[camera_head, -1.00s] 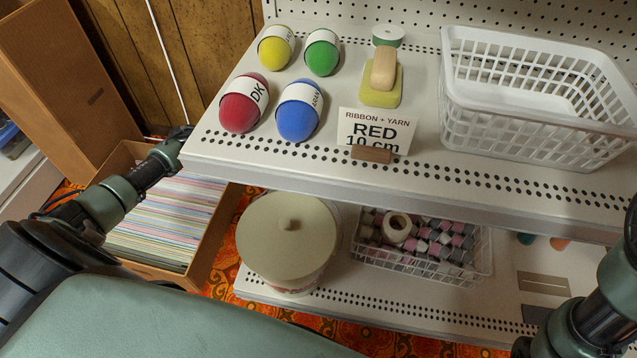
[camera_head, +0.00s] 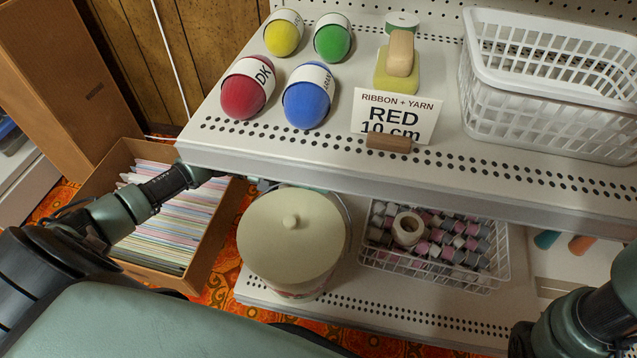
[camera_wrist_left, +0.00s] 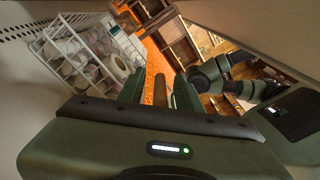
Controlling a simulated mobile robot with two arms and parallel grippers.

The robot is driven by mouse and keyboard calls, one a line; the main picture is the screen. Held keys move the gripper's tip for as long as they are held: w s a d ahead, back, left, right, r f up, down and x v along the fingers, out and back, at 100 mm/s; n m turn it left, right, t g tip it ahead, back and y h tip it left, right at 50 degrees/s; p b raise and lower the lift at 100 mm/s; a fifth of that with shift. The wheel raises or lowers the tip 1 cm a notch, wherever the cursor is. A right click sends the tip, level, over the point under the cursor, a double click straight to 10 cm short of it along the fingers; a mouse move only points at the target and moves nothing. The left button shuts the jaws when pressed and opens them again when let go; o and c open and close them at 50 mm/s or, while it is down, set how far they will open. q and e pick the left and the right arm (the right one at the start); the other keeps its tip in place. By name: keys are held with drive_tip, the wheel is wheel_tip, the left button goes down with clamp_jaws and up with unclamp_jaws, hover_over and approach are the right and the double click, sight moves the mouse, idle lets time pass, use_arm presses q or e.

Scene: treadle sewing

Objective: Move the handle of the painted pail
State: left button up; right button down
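The pail (camera_head: 291,243) stands on the lower shelf in the head view, with a cream lid and a round knob on top. Its painted side is mostly hidden beneath the lid. A thin grey curve at the lid's right edge (camera_head: 347,217) may be the handle; I cannot be sure. My left arm reaches in from the left, its hand mostly hidden under the upper shelf's front edge, just behind the pail's lid. In the left wrist view my left gripper (camera_wrist_left: 158,88) has its fingers apart, with no clear object held. My right arm shows at the lower right; its gripper is out of view.
The upper shelf (camera_head: 330,168) overhangs the pail's back. A white wire basket of spools (camera_head: 435,272) stands right of the pail. A cardboard box of sleeves (camera_head: 190,262) stands on the floor at left. A large white basket (camera_head: 545,130) and several coloured eggs are above.

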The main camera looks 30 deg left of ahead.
use_arm(q)
clamp_jaws()
drive_tip(key=shift+f, duration=0.1)
idle(1.2)
drive_tip(key=shift+s, duration=0.1)
